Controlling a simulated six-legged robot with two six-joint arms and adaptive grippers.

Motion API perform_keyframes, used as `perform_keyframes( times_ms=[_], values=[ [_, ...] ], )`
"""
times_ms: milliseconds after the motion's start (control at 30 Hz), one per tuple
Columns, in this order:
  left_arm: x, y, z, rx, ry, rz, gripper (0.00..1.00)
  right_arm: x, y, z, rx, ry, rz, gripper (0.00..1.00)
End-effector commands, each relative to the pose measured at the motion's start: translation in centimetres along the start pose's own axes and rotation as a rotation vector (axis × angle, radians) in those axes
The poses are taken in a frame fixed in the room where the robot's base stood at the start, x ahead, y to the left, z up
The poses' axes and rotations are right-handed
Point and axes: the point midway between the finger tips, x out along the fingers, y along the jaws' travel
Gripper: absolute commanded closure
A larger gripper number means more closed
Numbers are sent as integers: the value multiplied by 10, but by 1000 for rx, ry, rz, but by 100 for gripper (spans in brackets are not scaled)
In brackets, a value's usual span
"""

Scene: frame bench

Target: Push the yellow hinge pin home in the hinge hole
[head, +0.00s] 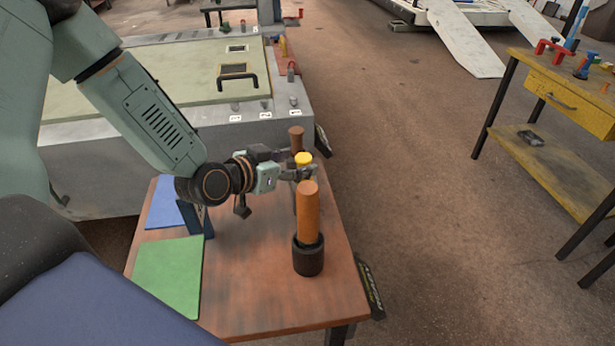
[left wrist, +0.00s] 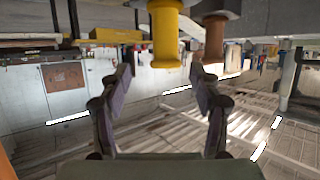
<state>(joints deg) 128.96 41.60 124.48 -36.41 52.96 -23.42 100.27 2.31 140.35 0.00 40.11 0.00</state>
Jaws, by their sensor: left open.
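A yellow pin (head: 303,158) with a wide head stands on the small wooden table, its lower part hidden behind my left gripper and an orange pin. My left gripper (head: 300,173) is open beside its upper part. In the left wrist view the yellow pin (left wrist: 166,34) is between the lines of the open fingers (left wrist: 163,85), just past their tips, and not clasped. The hinge hole cannot be made out clearly; a small yellow upright piece (head: 283,46) stands at the right edge of the grey bench. My right gripper is not in view.
An orange pin (head: 308,212) stands in a black holder (head: 308,257) in front of the gripper; a brown pin (head: 296,139) stands behind. Blue and green mats (head: 168,275) lie on the wooden table (head: 245,295). The grey bench (head: 190,125) has a handled panel (head: 150,75).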

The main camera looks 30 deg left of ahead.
Motion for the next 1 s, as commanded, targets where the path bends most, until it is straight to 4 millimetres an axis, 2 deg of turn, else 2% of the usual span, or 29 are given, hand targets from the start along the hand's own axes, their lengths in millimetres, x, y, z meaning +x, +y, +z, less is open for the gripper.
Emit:
perform_keyframes(
  times_ms=[300, 433, 667, 1000],
  values=[
    [40, -4, -3, 4, -2, 1, 37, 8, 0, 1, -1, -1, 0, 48],
    [47, -3, -4, 2, -1, 2, 37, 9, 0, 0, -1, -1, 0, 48],
    [48, -4, -5, 0, 0, 1, 37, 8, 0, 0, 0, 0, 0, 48],
    [48, -4, -5, 0, 0, 1, 64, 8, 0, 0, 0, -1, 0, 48]
  ],
)
